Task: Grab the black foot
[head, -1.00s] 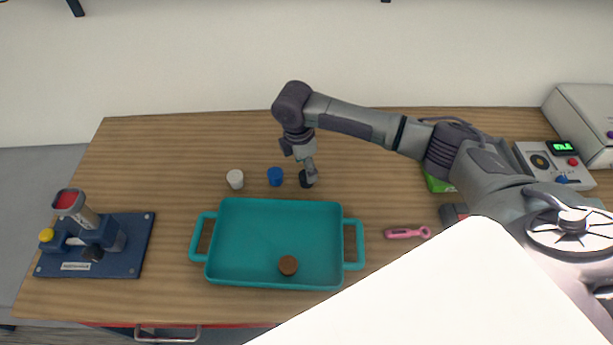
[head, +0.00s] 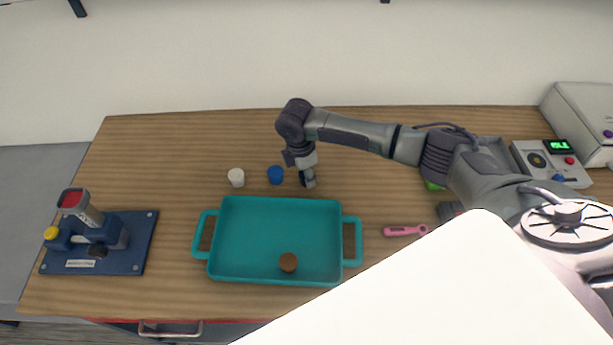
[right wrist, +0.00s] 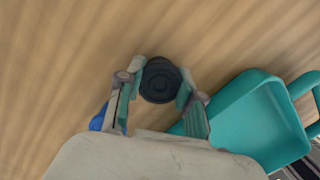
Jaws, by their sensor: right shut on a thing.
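The black foot (right wrist: 160,79) is a small round black piece on the wooden table, held between the two fingertips of my right gripper (right wrist: 158,88) in the right wrist view. In the head view my right gripper (head: 308,180) points down behind the teal tray and mostly hides the foot. A blue foot (head: 275,175) and a white foot (head: 236,177) stand in a row to its left. A brown foot (head: 288,262) lies in the teal tray (head: 228,268). My left gripper is not in view.
A blue fixture (head: 128,261) with a red-topped post stands at the left. A pink tool (head: 402,231) lies right of the tray. A control box (head: 548,165) and a pale case (head: 583,118) are at the far right. The back left table is clear.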

